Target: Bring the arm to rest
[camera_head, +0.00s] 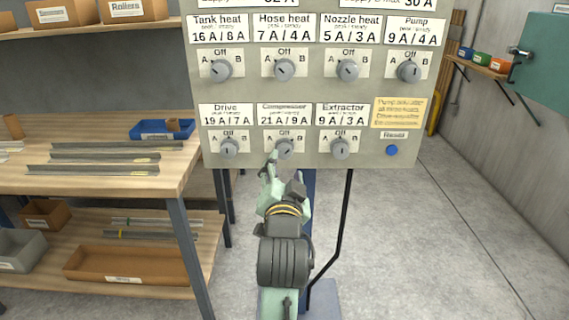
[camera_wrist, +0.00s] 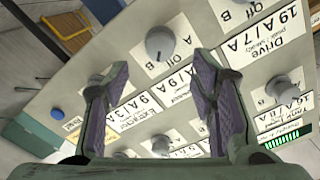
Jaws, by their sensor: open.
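My gripper (camera_head: 284,172) is in front of the lower edge of the grey control panel (camera_head: 300,158), below the compressor knob (camera_head: 284,147). In the wrist view my gripper (camera_wrist: 160,75) has its two fingers spread apart with nothing held between them. The compressor knob (camera_wrist: 160,42) shows beyond and between the fingertips, with a visible gap to each finger. The drive knob (camera_head: 229,147) and the extractor knob (camera_head: 340,148) are on either side in the head view. I cannot tell whether the gripper touches the panel.
An upper row of knobs includes tank heat (camera_head: 219,70) and pump (camera_head: 409,71). A blue reset button (camera_head: 391,150) is at the lower right. A wooden workbench (camera_head: 186,165) with metal strips stands left. A teal cabinet (camera_head: 548,50) is at right. The floor (camera_head: 430,240) right is clear.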

